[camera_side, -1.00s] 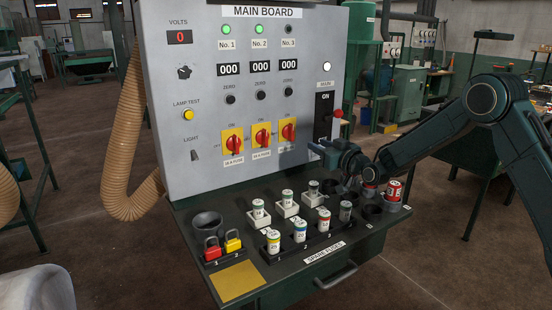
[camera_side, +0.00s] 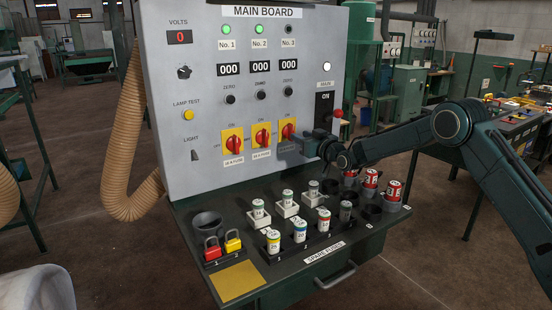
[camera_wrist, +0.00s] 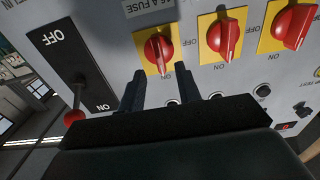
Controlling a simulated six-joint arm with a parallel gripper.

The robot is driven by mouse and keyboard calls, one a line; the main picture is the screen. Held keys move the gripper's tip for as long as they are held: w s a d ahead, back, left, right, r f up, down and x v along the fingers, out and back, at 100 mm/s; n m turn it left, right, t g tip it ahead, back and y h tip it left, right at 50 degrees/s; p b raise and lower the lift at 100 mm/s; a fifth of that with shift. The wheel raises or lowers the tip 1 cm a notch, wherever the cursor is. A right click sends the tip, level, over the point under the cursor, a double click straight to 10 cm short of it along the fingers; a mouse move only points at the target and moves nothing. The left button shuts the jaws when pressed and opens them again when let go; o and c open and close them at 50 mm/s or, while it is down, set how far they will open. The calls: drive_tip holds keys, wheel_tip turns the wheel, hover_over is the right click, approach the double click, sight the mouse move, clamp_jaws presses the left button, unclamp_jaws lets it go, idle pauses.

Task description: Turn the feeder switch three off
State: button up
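Feeder switch three (camera_side: 288,130) is the rightmost red rotary knob on a yellow plate of the main board. Its knob also shows in the wrist view (camera_wrist: 158,50), beyond my fingertips. My gripper (camera_side: 298,138) is right up near this switch, from the right. In the wrist view my two fingers (camera_wrist: 159,80) are apart, with nothing between them but the board behind; I cannot tell whether they touch the knob. The lamp above No. 3 (camera_side: 289,29) is dark. Part of switch three's plate and label is hidden by my gripper in the side view.
Switches two (camera_side: 262,135) and one (camera_side: 233,144) sit to the left, with lit green lamps above. The main lever (camera_side: 324,106) with its red ball stands close right of my gripper. Fuses, padlocks and red cans stand on the shelf (camera_side: 385,222) below.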

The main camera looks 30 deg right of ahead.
sight(290, 133)
drive_tip(key=shift+w, duration=1.95)
clamp_jaws()
